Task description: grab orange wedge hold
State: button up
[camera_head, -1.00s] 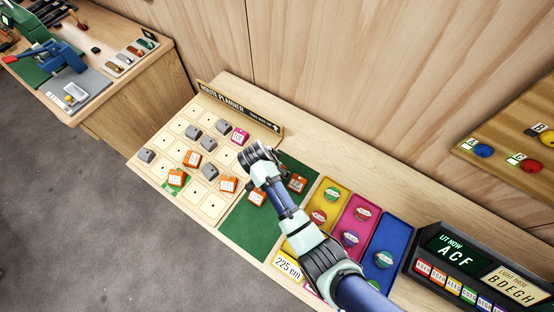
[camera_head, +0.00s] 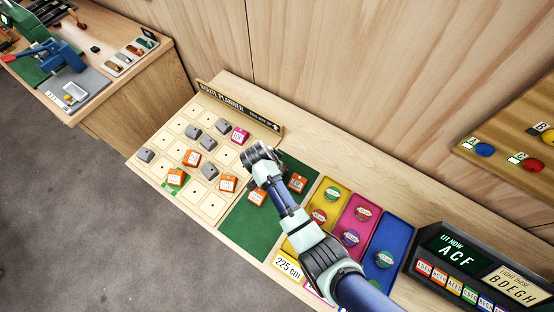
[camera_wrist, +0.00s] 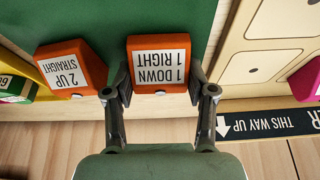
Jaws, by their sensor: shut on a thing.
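My gripper (camera_wrist: 160,90) is shut on an orange wedge hold (camera_wrist: 160,42) labelled "1 DOWN 1 RIGHT", with one finger on each side. The wedge sits at the edge of the green mat (camera_wrist: 203,12). In the head view my gripper (camera_head: 258,153) is at the mat's upper end, beside the planner board, and hides this wedge. A second orange wedge (camera_wrist: 93,65), labelled "2 UP STRAIGHT", stands just left of the fingers in the wrist view. Other orange wedges (camera_head: 257,197) (camera_head: 297,184) lie on the green mat in the head view.
The route planner board (camera_head: 206,210) at left carries grey blocks (camera_head: 208,142), orange wedges (camera_head: 191,158) and a pink block (camera_head: 239,136). Yellow, pink and blue trays (camera_head: 388,236) with round pieces lie right of the mat. A dark sign box (camera_head: 432,242) stands further right.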

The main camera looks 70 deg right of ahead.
notch_tip(320, 180, up, 20)
jog(key=p, duration=0.3)
